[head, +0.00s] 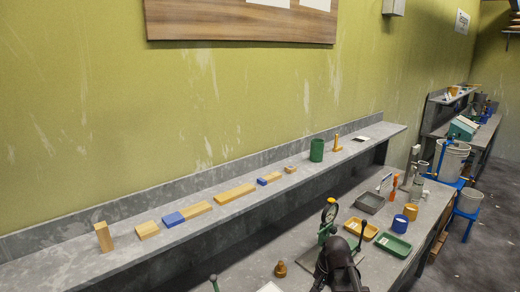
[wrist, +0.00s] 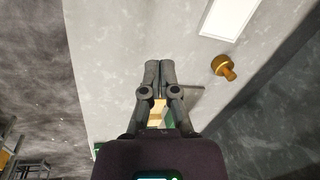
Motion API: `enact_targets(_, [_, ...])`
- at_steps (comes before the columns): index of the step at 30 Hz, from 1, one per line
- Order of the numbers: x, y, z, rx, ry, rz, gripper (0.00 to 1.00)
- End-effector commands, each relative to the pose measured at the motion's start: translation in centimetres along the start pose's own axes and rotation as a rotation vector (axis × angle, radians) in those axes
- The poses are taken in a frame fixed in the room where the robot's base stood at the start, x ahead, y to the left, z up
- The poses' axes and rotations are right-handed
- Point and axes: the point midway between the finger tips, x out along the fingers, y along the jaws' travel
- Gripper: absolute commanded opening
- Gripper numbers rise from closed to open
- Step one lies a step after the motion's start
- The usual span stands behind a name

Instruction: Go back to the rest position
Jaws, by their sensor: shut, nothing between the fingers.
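My gripper (wrist: 160,70) shows in the wrist view, pointing away from the camera over the grey worktop (wrist: 110,60). Its two dark fingers are shut together with nothing held between them. In the head view a dark part of my arm reaches up from the bottom edge, over the front of the bench (head: 310,225); I cannot make out the fingertips there.
A green press with a dial gauge (head: 329,212) stands close beside my arm. A yellow tray (head: 360,229), a green tray (head: 393,246) and a grey tray (head: 370,202) lie to the right. The wall shelf (head: 110,262) holds several blocks and a green cup (head: 317,150).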

Motion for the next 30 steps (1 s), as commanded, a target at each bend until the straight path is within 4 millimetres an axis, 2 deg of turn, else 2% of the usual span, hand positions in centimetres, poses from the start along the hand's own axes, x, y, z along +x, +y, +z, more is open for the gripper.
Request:
enact_targets(1, [0.3,0.6,1.8,-0.081,-0.003,0.031,0.00])
enact_targets(3, [0.4,1.2,3.4,-0.195,-0.011,0.075,0.00])
enact_targets(10, [0.6,2.6,6.6,-0.455,-0.040,0.173,0.00])
enact_targets(15, [0.6,3.0,7.1,-0.517,-0.051,0.197,0.00])
enact_targets(30, [0.6,3.0,7.1,-0.519,-0.050,0.196,0.00])
